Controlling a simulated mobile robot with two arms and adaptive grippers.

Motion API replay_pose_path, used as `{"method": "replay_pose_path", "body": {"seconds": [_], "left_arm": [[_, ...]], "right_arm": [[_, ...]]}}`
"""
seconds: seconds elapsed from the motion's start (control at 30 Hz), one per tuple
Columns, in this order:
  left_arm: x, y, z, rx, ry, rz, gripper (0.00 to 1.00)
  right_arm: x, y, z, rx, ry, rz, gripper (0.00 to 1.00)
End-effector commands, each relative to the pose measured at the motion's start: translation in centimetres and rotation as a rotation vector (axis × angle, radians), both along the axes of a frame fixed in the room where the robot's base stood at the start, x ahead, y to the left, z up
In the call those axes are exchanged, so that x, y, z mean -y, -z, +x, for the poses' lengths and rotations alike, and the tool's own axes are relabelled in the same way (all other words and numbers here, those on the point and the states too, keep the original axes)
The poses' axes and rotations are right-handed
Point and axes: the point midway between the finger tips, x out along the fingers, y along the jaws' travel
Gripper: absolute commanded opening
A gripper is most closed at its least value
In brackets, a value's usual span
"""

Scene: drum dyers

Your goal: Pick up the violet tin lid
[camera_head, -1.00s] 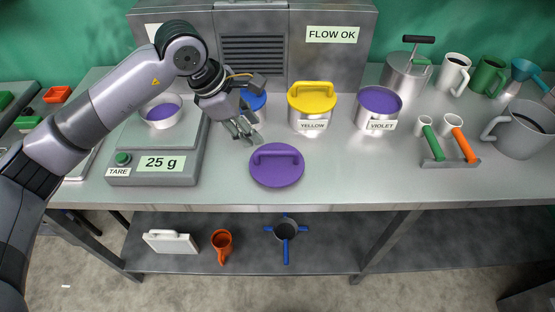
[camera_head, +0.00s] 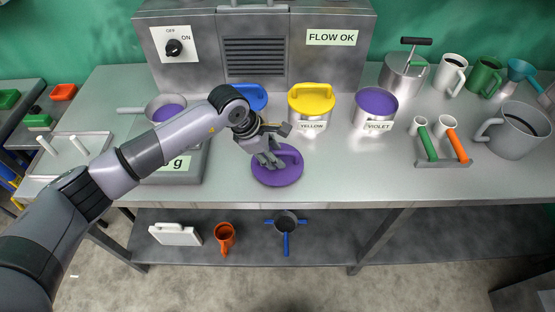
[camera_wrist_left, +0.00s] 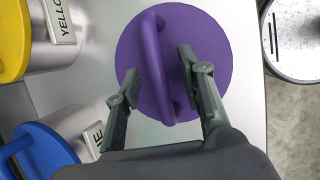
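The violet tin lid (camera_head: 284,176) is a round purple disc with a bar handle, lying flat on the steel bench near its front edge. In the left wrist view the lid (camera_wrist_left: 213,38) fills the middle. My left gripper (camera_head: 272,163) is above the lid. In the left wrist view its fingers (camera_wrist_left: 158,68) are apart, one on each side of the bar handle (camera_wrist_left: 153,50); I cannot tell whether they touch it. The violet tin (camera_head: 374,108) stands lidless behind and to the right, purple inside. My right gripper is not in view.
The yellow tin (camera_head: 311,108) and blue tin (camera_head: 249,97) stand behind the lid. A scale (camera_head: 188,170) with a purple-filled pan (camera_head: 165,108) is at left, partly behind my arm. A rack with two handled scoops (camera_head: 443,162) is at right. Bench right of the lid is clear.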

Motion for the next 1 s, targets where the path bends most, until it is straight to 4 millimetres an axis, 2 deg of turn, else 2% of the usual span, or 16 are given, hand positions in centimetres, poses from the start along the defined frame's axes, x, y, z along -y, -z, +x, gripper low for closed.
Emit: {"method": "replay_pose_path", "body": {"seconds": [0.17,0.7,1.0], "left_arm": [[-0.02,0.02,0.02,0.001,0.000,0.000,0.36],[-0.06,-0.04,0.03,0.001,0.000,0.000,0.00],[-0.05,-0.08,0.05,0.001,0.000,0.000,0.00]], "right_arm": [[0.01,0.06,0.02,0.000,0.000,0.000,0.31],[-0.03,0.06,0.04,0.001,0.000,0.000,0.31],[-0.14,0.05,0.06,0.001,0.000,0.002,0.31]]}}
